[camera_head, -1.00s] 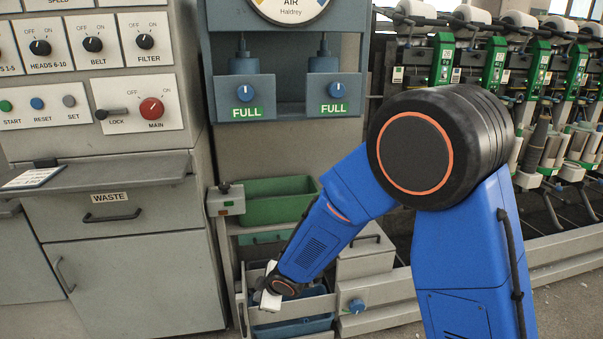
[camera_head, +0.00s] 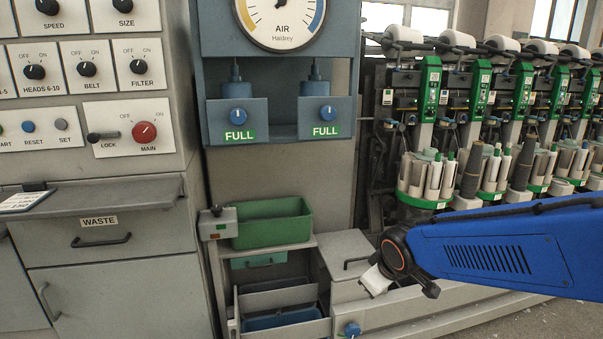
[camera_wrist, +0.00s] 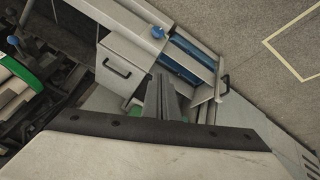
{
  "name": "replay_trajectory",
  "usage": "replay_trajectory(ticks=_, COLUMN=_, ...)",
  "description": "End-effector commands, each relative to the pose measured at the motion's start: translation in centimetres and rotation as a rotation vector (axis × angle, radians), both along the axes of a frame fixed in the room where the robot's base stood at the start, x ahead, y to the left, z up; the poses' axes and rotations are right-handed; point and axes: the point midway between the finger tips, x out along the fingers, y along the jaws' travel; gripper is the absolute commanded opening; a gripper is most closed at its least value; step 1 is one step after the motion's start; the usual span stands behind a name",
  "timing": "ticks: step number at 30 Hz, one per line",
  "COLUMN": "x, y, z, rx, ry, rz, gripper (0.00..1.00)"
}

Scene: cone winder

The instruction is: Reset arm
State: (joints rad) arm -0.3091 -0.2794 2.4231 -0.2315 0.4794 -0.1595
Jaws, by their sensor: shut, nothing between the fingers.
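My blue arm (camera_head: 500,248) reaches in from the right edge in the head view. My gripper (camera_head: 376,281) is at its left end, pale and pointing down to the left, in front of the grey box with a handle. In the wrist view my gripper (camera_wrist: 163,97) shows as two dark fingers held together with nothing between them. Beyond the fingers lie the grey box (camera_wrist: 125,65) and the blue bins (camera_wrist: 185,60), seen from above.
A control panel with a red MAIN knob (camera_head: 145,133) and a WASTE drawer (camera_head: 100,222) stands at left. A green bin (camera_head: 270,222) sits on the middle shelf. An air gauge (camera_head: 282,15) hangs above. Winding heads (camera_head: 428,178) line the right. Bare floor shows at lower right.

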Motion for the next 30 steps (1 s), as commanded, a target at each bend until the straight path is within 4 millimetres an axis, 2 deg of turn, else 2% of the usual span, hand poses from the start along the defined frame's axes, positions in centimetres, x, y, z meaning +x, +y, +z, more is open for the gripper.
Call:
replay_trajectory(ticks=1, x=-1.2, y=-1.4, z=0.8, rx=0.013, ry=0.001, rz=-0.044, gripper=0.0)
replay_trajectory(ticks=6, x=-5.4, y=-5.0, z=2.4, rx=0.057, ry=0.032, rz=-0.182, gripper=0.0)
replay_trajectory(ticks=15, x=-13.6, y=-9.4, z=4.0, rx=0.15, ry=0.084, rz=-0.406, gripper=0.0)
replay_trajectory(ticks=21, x=-18.5, y=-10.7, z=4.3, rx=0.208, ry=0.113, rz=-0.522, gripper=0.0)
replay_trajectory(ticks=24, x=-20.1, y=-10.9, z=4.2, rx=0.228, ry=0.125, rz=-0.557, gripper=0.0)
replay_trajectory(ticks=30, x=-21.2, y=-11.0, z=4.2, rx=0.243, ry=0.134, rz=-0.582, gripper=0.0)
